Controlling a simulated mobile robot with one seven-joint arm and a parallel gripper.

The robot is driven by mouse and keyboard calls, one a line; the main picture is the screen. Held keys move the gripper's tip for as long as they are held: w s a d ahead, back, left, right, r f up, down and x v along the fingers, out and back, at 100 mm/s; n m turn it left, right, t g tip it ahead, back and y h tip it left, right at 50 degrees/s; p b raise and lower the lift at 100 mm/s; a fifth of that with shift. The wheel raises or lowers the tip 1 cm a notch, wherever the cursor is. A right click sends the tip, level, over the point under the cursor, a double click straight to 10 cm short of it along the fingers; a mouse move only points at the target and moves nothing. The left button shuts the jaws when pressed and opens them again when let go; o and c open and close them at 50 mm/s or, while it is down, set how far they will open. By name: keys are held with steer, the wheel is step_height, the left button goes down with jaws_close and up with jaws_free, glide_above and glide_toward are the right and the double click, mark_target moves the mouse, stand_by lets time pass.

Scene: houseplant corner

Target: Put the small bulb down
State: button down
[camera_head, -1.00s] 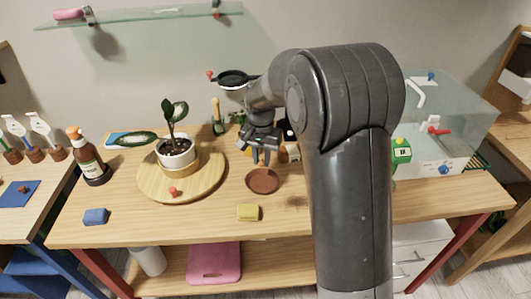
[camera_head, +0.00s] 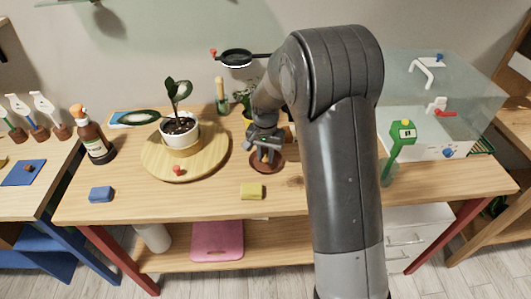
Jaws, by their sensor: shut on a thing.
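My gripper (camera_head: 265,158) points down over the brown saucer (camera_head: 277,166) near the middle of the table. It is shut on a small orange-brown thing (camera_head: 265,156), which looks like the small bulb; the fingers hide most of it. The fingertips overlap the saucer in this view, and I cannot tell whether the bulb touches it. My arm hides part of the table behind the gripper.
Left of the saucer stands a round wooden board (camera_head: 213,160) with a potted plant (camera_head: 180,128) and a red-topped peg. A yellow sponge (camera_head: 252,191) lies in front. A green meter (camera_head: 400,137) and a clear box (camera_head: 450,95) stand at the right.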

steer(key=c, duration=1.2)
jaws_free()
steer(key=shift+r, duration=0.15)
steer(key=shift+r, duration=3.4)
